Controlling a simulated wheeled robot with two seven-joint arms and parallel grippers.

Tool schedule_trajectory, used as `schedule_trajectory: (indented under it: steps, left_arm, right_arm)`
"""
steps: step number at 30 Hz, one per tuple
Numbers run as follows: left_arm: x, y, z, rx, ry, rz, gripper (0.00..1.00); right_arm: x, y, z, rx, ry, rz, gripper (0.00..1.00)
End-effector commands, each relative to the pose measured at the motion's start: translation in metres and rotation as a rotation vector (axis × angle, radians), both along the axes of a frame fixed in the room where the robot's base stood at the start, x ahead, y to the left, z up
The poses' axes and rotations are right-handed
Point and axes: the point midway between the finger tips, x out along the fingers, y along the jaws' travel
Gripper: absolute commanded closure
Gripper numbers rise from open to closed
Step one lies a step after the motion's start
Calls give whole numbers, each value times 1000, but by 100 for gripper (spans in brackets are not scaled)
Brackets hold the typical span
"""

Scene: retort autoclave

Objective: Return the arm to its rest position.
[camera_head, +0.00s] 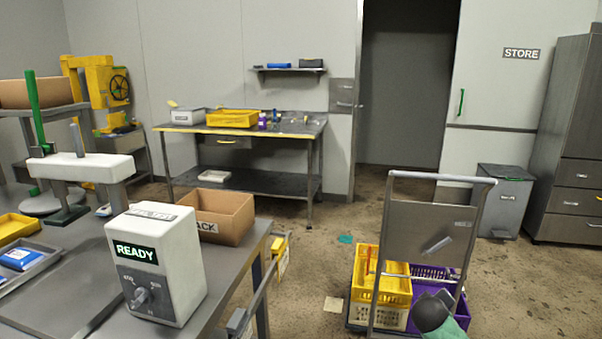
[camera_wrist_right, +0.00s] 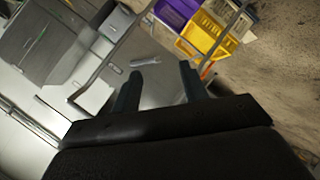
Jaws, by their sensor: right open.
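My right gripper (camera_wrist_right: 160,84) shows in the right wrist view. Its two dark fingers stand apart with nothing held between them. Behind the fingers is the grey panel of a trolley, with a small light handle-like piece (camera_wrist_right: 145,61) on it, apart from the fingers. My left gripper is in neither view.
The trolley (camera_head: 428,215) stands at the right with a yellow crate (camera_head: 395,290) and a purple crate (camera_head: 470,325). The bench at left holds a READY control box (camera_head: 158,262) and an open cardboard box (camera_head: 222,215). Floor before the back bench (camera_head: 245,130) is mostly clear.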

Motion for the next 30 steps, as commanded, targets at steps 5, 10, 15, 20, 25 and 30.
schedule_trajectory:
  steps: [5, 10, 15, 20, 25, 30]
  left_arm:
    - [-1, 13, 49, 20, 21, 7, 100]
    - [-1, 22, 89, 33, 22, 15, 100]
    - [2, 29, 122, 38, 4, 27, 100]
    - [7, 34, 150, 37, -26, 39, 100]
    - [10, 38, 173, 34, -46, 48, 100]
    - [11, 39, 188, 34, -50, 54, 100]
  right_arm:
    - [-82, 78, -13, 250, 100, -2, 56]
    - [-159, 137, -20, 423, 207, 20, 56]
    - [-228, 180, -21, 549, 289, 51, 56]
    - [-283, 209, -19, 648, 339, 63, 56]
    - [-338, 229, -23, 724, 399, 40, 56]
    - [-392, 243, -41, 778, 488, -10, 56]
